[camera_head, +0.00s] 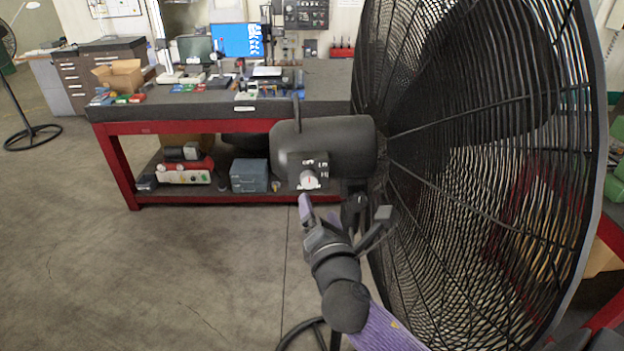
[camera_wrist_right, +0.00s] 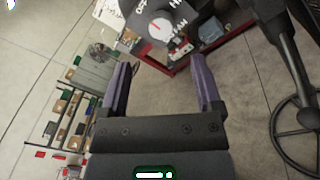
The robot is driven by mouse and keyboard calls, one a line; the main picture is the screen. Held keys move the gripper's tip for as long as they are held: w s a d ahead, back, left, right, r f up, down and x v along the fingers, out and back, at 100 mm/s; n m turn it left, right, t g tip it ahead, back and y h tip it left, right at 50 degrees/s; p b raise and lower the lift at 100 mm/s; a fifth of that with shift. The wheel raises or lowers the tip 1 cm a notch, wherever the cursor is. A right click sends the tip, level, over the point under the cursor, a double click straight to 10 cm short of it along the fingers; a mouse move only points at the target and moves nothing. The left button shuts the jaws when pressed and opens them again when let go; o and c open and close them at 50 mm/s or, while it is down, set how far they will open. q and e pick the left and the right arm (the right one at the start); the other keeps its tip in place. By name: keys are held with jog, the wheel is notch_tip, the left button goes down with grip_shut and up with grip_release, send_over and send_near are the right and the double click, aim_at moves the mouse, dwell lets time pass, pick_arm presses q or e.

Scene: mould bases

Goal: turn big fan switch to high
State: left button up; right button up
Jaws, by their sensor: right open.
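The big black fan (camera_head: 480,150) fills the right of the head view, its round cage seen at a steep angle. Its grey motor housing (camera_head: 335,140) carries a dark switch plate with a round white knob (camera_head: 309,180) bearing a red mark; small labels sit around it. Which setting the mark points to is too small to tell. The knob also shows in the right wrist view (camera_wrist_right: 160,28). My right gripper (camera_head: 344,211) is open and empty, just below and in front of the knob, apart from it. Its purple-padded fingers show in the wrist view (camera_wrist_right: 162,78). My left gripper is out of view.
A red-framed workbench (camera_head: 220,127) with tools, a monitor (camera_head: 237,40) and boxes stands behind the fan. A grey metal box (camera_head: 250,175) sits on its lower shelf. A fan stand (camera_head: 32,137) is at far left. The floor (camera_head: 150,270) at left is clear.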

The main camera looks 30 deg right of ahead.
aim_at(310, 183)
jog(key=x, duration=0.7)
jog(key=shift+w+d+f, duration=0.1)
jog(key=shift+w, duration=0.25)
grip_shut()
